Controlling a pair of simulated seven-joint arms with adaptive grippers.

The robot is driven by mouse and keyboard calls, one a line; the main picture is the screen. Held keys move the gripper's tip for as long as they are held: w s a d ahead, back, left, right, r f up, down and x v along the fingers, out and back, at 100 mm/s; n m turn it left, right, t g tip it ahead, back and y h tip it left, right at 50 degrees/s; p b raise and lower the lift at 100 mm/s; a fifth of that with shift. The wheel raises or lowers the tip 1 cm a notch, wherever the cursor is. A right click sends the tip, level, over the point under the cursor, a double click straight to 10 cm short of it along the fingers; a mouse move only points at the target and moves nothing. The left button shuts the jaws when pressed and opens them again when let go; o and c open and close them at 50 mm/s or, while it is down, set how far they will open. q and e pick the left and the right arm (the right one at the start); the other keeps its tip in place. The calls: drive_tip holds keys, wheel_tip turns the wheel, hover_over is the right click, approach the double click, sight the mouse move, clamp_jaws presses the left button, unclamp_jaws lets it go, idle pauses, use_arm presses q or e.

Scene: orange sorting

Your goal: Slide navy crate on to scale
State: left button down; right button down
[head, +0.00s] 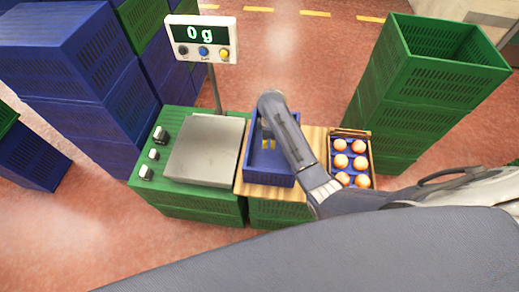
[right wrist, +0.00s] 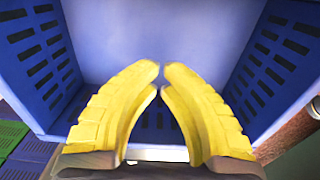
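The navy crate (head: 267,180) stands on a wooden board just right of the scale's metal plate (head: 205,150). The plate is bare, and its display (head: 201,38) reads 0 g. My right gripper (head: 268,144) reaches into the crate from above, and my arm covers part of the crate's right side. In the right wrist view, the crate's blue slotted walls (right wrist: 255,85) surround my yellow fingers (right wrist: 162,72). The fingertips almost meet, with nothing seen between them. Whether they touch the crate cannot be told. My left gripper is out of view.
Tall green crates (head: 390,115) rise at the right, and stacked blue crates (head: 75,75) at the left.

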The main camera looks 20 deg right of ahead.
sight(260, 152)
wheel_tip(260, 152, down, 5)
drive_tip(key=shift+f, duration=0.2)
drive_tip(key=shift+w+a+f, duration=0.1)
drive_tip(key=shift+w+a, duration=0.35)
drive_tip(key=shift+a, duration=0.4)
drive_tip(key=shift+w+a, duration=0.25)
drive_tip(key=shift+a, duration=0.25)
drive_tip(key=shift+w+a, duration=0.2)
drive_tip(key=shift+a, duration=0.25)
